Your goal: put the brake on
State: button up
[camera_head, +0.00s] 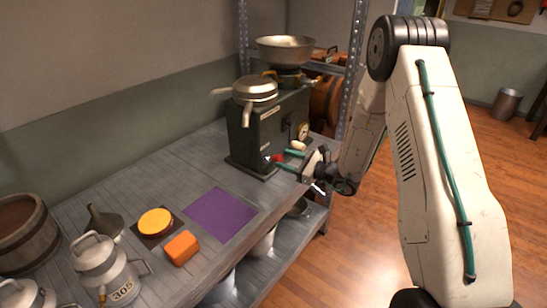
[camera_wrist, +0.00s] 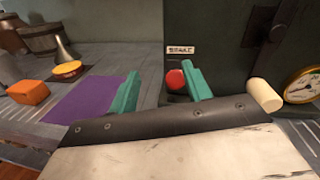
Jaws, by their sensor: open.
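The red ball knob (camera_wrist: 176,79) sits on the front of the dark green machine (camera_wrist: 215,35), just below a small label plate (camera_wrist: 181,50) that seems to read "BRAKE". My gripper (camera_wrist: 161,72) is open, with its teal fingers pointing at the machine. In the wrist view the knob appears between the fingers, close to the right one; I cannot tell whether it touches. In the head view my gripper (camera_head: 281,158) is at the lower front of the machine (camera_head: 262,140), with the red knob (camera_head: 278,158) by its fingertips. The knob's lever is mostly hidden.
A cream handle (camera_wrist: 265,94) and a brass gauge (camera_wrist: 302,85) stand to the right of my fingers. A purple mat (camera_head: 220,214), an orange block (camera_head: 182,248), a yellow disc (camera_head: 155,222) and a milk can (camera_head: 105,270) are on the bench.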

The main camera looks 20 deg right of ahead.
aim_at(281, 160)
jog(key=shift+w+d+f+m+t+h, duration=0.25)
jog(key=shift+d+f+m, duration=0.15)
jog(key=shift+f, duration=0.25)
jog(key=shift+w+d+f+m+t+h, duration=0.15)
jog(key=shift+d+f+m+h, duration=0.15)
jog(key=shift+f, duration=0.3)
jog(key=shift+w+f, duration=0.1)
jog(key=shift+w, duration=0.2)
jog(key=x, duration=0.7)
jog(key=shift+c, duration=0.3)
